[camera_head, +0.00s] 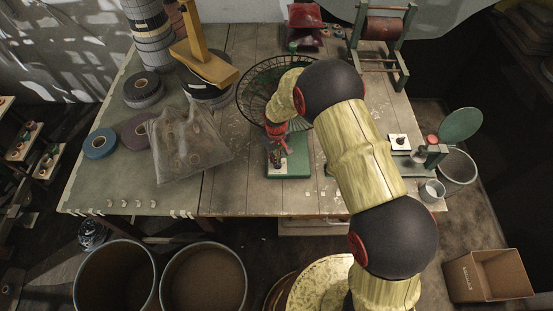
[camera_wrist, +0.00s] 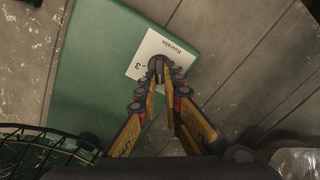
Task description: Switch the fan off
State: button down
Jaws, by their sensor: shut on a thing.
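The fan has a dark round wire cage (camera_head: 258,92) and a green base (camera_head: 295,168) on the table. In the wrist view the green base (camera_wrist: 82,75) fills the left half, with a white printed label (camera_wrist: 143,50) on it and part of the cage (camera_wrist: 30,150) at the lower left. My gripper (camera_head: 275,157) reaches down over the base. In the wrist view my gripper (camera_wrist: 158,68) has its fingertips together at the label, shut on a small dark piece that looks like the fan's switch. The fingertips hide most of it, so its position cannot be told.
A clear bag (camera_head: 187,143) and tape rolls (camera_head: 100,143) lie on the left of the table. A yellow tool (camera_head: 205,62) stands at the back left, a roller frame (camera_head: 382,30) at the back right. A green disc device (camera_head: 460,125) is at the right edge.

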jog(key=n, duration=0.5)
jog(key=shift+s+a+b, duration=0.15)
jog(key=shift+s+b, duration=0.05)
jog(key=shift+b, duration=0.15)
jog(key=shift+n, duration=0.3)
jog(key=c, duration=1.9)
grip_release()
notch_tip(320, 180, up, 12)
